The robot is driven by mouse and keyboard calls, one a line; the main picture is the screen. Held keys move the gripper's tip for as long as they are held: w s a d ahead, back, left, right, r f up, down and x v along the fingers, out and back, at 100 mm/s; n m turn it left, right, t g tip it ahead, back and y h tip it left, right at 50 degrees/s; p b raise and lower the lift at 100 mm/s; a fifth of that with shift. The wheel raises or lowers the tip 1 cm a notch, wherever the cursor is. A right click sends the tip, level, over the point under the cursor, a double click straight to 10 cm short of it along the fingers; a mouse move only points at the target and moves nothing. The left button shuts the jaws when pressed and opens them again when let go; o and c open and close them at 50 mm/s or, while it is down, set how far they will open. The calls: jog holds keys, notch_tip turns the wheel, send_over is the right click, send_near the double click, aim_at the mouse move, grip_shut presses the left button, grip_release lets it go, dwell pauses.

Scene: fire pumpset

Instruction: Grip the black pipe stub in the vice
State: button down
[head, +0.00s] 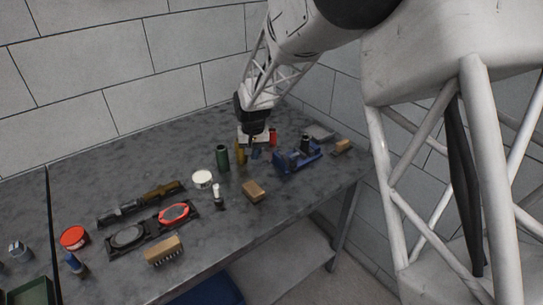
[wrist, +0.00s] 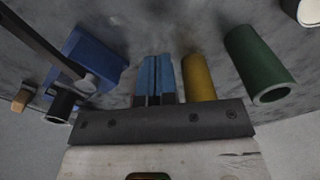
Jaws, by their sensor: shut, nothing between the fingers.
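The blue vice (head: 290,163) stands on the bench at the right; it also shows at the left of the wrist view (wrist: 97,52). The black pipe stub (head: 305,142) stands upright at the vice in the head view; its dark open end shows in the wrist view (wrist: 62,105). I cannot tell whether the vice jaws are tight on it. My gripper (head: 256,153) is left of the vice, pointing down and apart from it. In the wrist view its two blue fingers (wrist: 155,78) are together and empty. A dark bar with a grey knob (wrist: 88,83) crosses in front of the vice.
A green cylinder (head: 222,158) and a yellow cylinder (head: 240,155) stand close left of my gripper. A red object (head: 273,137) stands behind. A wooden block (head: 254,191), a white round tin (head: 202,179) and a brush (head: 164,250) lie nearer the front.

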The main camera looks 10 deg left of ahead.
jog(key=shift+r, duration=0.1)
notch_tip(320, 180, up, 7)
dwell(1.2)
dwell(0.4)
jog(key=s+d+r+m, duration=0.1)
jog(key=s+d+r, duration=0.35)
jog(key=d, duration=0.25)
jog(key=s+d+r+t, duration=0.1)
jog(key=s+d+r, duration=0.3)
jog(key=s+d, duration=0.3)
jog(key=s+d+r+m, duration=0.1)
jog(key=s+d+r, duration=0.3)
jog(key=d, duration=0.4)
jog(key=s+d, duration=0.4)
jog(key=s, duration=0.3)
jog(key=s+d+t, duration=0.1)
jog(key=s+d, duration=0.3)
jog(key=s, duration=0.4)
jog(key=s+d+f+m, duration=0.1)
jog(key=s+d, duration=0.4)
jog(key=s, duration=0.3)
jog(key=shift+s+t, duration=0.2)
jog(key=shift+t, duration=0.1)
